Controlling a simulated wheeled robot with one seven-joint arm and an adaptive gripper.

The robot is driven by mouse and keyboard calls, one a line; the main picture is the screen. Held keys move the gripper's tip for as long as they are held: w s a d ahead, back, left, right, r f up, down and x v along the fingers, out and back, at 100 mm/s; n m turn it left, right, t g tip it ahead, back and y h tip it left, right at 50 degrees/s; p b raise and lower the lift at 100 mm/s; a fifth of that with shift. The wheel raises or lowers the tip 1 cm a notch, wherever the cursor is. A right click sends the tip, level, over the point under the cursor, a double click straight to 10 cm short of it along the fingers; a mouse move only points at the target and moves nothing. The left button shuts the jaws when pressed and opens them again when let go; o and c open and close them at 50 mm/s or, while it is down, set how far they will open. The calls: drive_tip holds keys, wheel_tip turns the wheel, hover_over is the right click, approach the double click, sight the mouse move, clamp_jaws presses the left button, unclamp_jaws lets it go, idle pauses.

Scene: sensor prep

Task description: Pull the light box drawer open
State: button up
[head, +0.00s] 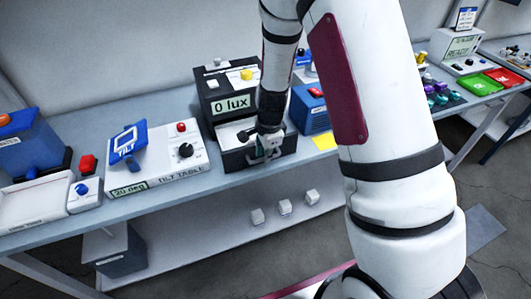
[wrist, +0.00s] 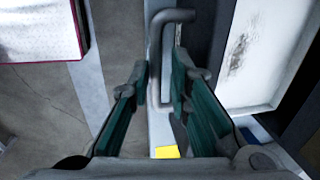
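The light box (head: 216,84) is a black box with a "0 lux" display on the bench. Its drawer (head: 233,158) stands out at the front, with its white inside showing. In the wrist view the white drawer floor (wrist: 250,50) is at the right, with a dark smudge. The grey bar handle (wrist: 156,45) is at the upper middle. My gripper (head: 268,149) is at the drawer front. In the wrist view its green-padded fingers (wrist: 160,88) are apart, one on each side of the handle bar. A gap shows beside the bar, and no firm grip shows.
A tilt table (head: 165,170) stands left of the light box, and a blue box (head: 309,112) stands right. A yellow note (head: 324,142) lies near the bench edge. Several white cubes (head: 284,207) rest on the lower shelf. Open floor lies in front of the bench.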

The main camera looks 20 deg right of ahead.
wheel_tip(320, 180, up, 12)
drive_tip(key=s, duration=0.2)
drive_tip(key=shift+s, duration=0.15)
drive_tip(key=shift+f, duration=0.15)
idle(0.3)
drive_tip(key=s+a+r+n+t+y, duration=0.1)
drive_tip(key=s+r+n, duration=0.3)
drive_tip(key=r, duration=0.3)
drive_tip(key=s+a+r+n+t, duration=0.1)
drive_tip(key=s+r+n, duration=0.35)
drive_tip(key=r, duration=0.25)
drive_tip(key=s+d+r+n, duration=0.1)
drive_tip(key=s+r+n, duration=0.2)
drive_tip(key=s, duration=0.4)
drive_tip(key=s+r+n+t+h, duration=0.1)
drive_tip(key=s+r+n, duration=0.3)
drive_tip(key=s+n, duration=0.2)
drive_tip(key=shift+s+d+r, duration=0.15)
drive_tip(key=shift+s+d, duration=0.2)
drive_tip(key=shift+s, duration=0.4)
